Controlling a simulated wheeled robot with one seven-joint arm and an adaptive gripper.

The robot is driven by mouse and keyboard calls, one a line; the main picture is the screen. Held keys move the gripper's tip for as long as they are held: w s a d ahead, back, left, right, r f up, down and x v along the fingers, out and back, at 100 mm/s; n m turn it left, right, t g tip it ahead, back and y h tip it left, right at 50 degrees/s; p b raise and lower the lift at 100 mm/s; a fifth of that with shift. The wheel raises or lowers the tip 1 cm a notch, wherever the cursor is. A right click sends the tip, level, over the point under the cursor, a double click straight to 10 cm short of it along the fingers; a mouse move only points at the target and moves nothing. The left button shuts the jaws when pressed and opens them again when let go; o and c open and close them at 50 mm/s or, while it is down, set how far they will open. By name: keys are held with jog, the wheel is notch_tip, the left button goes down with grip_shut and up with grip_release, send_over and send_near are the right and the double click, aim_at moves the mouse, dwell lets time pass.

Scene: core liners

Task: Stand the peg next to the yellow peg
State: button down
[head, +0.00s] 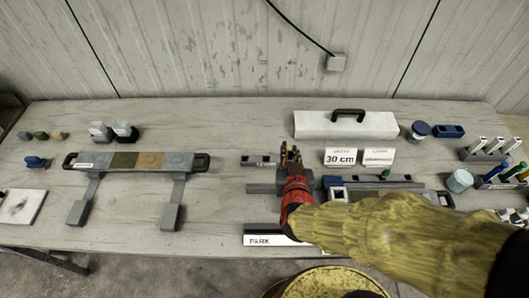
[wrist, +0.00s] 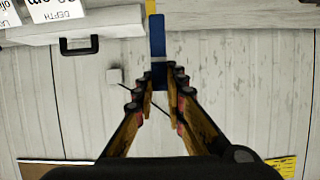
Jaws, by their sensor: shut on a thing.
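My gripper (wrist: 160,88) is shut on a blue peg (wrist: 157,40) with a pale band near the fingertips. In the wrist view, the peg extends from the fingertips towards the top edge. A small yellow piece (wrist: 150,7) shows at that edge, in line with the peg; I cannot tell whether it is the yellow peg or part of the held one. In the head view, my gripper (head: 290,156) is over the middle of the bench, above a grey bar (head: 262,189). The held peg is not clear there, and I cannot pick out the yellow peg.
A white PARK block (head: 262,240) lies at the front edge. A long grey bridge piece (head: 190,162) is left; racks with tubes (head: 489,154) are right.

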jog(key=shift+w+a+f+b, duration=1.05)
jog(key=shift+w+f, duration=0.7)
jog(key=shift+f, duration=0.35)
jog(key=shift+w+a+f+b, duration=0.8)
jog(key=shift+w+a+f, duration=0.35)
jog(key=shift+w+f, duration=0.8)
jog(key=shift+w+a+f+b, duration=1.05)
jog(key=shift+w+f, duration=0.55)
jog(key=shift+f, duration=0.6)
jog(key=shift+f, duration=0.2)
jog(key=c, duration=1.8)
grip_release()
jog(key=shift+r, duration=0.1)
jog(key=shift+c, duration=0.2)
jog(key=shift+r, duration=0.1)
